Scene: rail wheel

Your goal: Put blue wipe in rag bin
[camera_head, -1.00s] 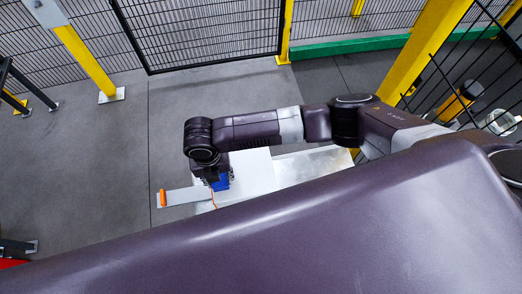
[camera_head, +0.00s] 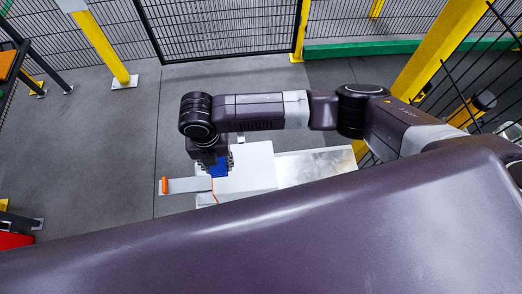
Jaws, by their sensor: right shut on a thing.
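The blue wipe (camera_head: 219,170) shows as a small blue patch under my right wrist, above the white surface. My right gripper (camera_head: 217,166) points down and is shut on the wipe; its fingertips are mostly hidden by the wrist and the wipe. My left gripper is not in view. I cannot make out a rag bin for certain in this view.
A white box-like surface (camera_head: 252,178) lies below my right gripper, with a metal sheet (camera_head: 312,167) to its right. A grey plate with an orange end (camera_head: 188,185) sticks out left. Mesh fencing (camera_head: 215,30) and yellow posts (camera_head: 104,48) stand behind. Grey floor is open at left.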

